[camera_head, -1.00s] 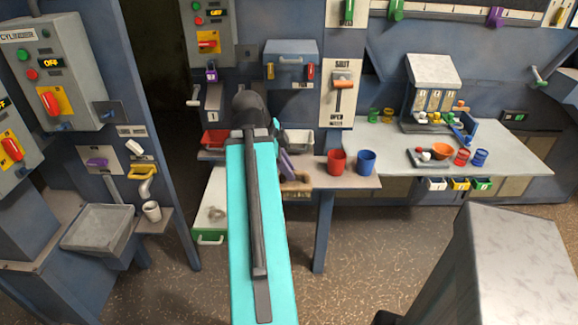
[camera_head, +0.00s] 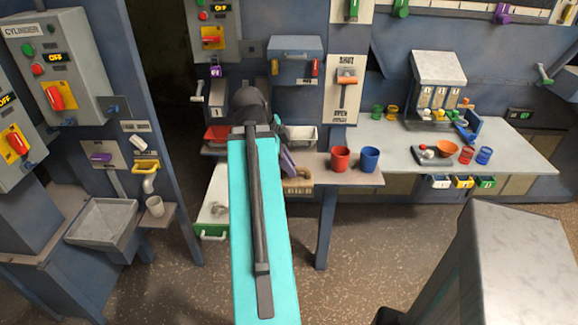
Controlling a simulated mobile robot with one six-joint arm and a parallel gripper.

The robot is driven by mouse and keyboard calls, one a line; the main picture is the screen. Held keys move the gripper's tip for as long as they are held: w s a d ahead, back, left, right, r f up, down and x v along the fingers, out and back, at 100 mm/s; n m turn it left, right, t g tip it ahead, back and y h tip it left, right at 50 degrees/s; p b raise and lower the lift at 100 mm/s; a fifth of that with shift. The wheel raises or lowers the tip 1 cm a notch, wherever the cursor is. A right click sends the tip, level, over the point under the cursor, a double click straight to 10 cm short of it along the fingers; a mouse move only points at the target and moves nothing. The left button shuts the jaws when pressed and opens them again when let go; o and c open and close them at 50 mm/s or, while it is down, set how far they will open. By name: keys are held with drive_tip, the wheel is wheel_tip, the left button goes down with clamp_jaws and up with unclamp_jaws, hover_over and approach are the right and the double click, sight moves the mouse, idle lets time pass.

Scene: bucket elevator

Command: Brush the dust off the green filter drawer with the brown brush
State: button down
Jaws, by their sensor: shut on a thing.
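The green filter drawer (camera_head: 211,231) is pulled out below the shelf, left of my arm. Its pale top carries a grey-brown dust patch (camera_head: 217,209), and my arm covers its right side. My gripper (camera_head: 289,166) shows only in part beside my turquoise arm, as a purple-grey finger. It is shut on the brown brush (camera_head: 299,187), which has a curved brown handle and tan bristles pointing down. The brush is at the shelf's front edge, right of the drawer and apart from it. I cannot tell whether the bristles touch the shelf.
A red mug (camera_head: 340,159) and a blue mug (camera_head: 369,160) stand on the shelf just right of the brush. A red tray (camera_head: 217,134) and a white tray (camera_head: 301,136) are at the back. A blue post (camera_head: 326,230) stands below the shelf. The floor in front is clear.

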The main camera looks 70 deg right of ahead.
drive_tip(key=w+a+n+t, duration=0.2)
drive_tip(key=w+a+n, duration=0.3)
drive_tip(key=w, duration=0.5)
drive_tip(key=w+a+n+t, duration=0.2)
drive_tip(key=w+a+n, duration=0.35)
drive_tip(key=w, duration=0.45)
drive_tip(key=w+a+n+t, duration=0.2)
drive_tip(key=w+a+n, duration=0.35)
drive_tip(key=w, duration=0.45)
drive_tip(key=w+a+n+y, duration=0.2)
drive_tip(key=w+a+n, duration=0.3)
drive_tip(key=a, duration=0.6)
drive_tip(key=w+a+r+n+t+y, duration=0.1)
drive_tip(key=w+a+n, duration=0.5)
drive_tip(key=a, duration=0.6)
drive_tip(key=w+a+n+y, duration=0.3)
drive_tip(key=w+a+n, duration=0.2)
drive_tip(key=a, duration=0.6)
drive_tip(key=shift+w+a+r+t, duration=0.35)
drive_tip(key=shift+a+t, duration=0.05)
drive_tip(key=shift+s, duration=0.2)
